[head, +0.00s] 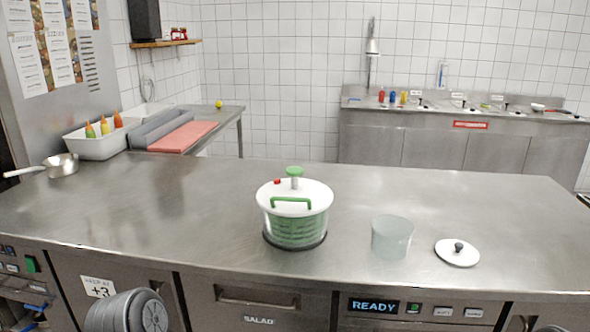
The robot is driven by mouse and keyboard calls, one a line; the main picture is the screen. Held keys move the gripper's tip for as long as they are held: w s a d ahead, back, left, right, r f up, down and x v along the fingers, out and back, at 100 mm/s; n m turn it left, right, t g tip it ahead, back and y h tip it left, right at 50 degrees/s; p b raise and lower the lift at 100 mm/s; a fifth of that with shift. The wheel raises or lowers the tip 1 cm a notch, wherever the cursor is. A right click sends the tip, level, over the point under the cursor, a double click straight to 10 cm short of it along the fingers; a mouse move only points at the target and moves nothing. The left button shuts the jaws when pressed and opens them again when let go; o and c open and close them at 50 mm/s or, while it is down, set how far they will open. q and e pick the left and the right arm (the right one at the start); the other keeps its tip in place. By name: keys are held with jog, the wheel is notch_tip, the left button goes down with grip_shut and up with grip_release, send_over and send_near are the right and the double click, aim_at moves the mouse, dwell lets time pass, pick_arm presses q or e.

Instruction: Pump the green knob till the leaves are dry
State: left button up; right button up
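A salad spinner stands upright on the steel counter, with a white lid (312,191) and a clear bowl (297,230) on a dark base ring. Green leaves or a green basket show blurred through the bowl wall; I cannot tell how wet they are. The green knob (295,171) stands raised on a pale stem at the top of the lid. A green handle (290,201) arches at the lid's front, and a small red button (277,182) sits left of the knob.
A translucent empty-looking tub (392,238) and a round white lid with dark knob (457,252) lie right of the spinner. A saucepan (62,165) and a white bin with bottles (98,146) are far left. A front panel display (374,306) reads READY. The counter left of the spinner is clear.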

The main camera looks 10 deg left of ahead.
pick_arm(q)
grip_shut()
dwell(1.5)
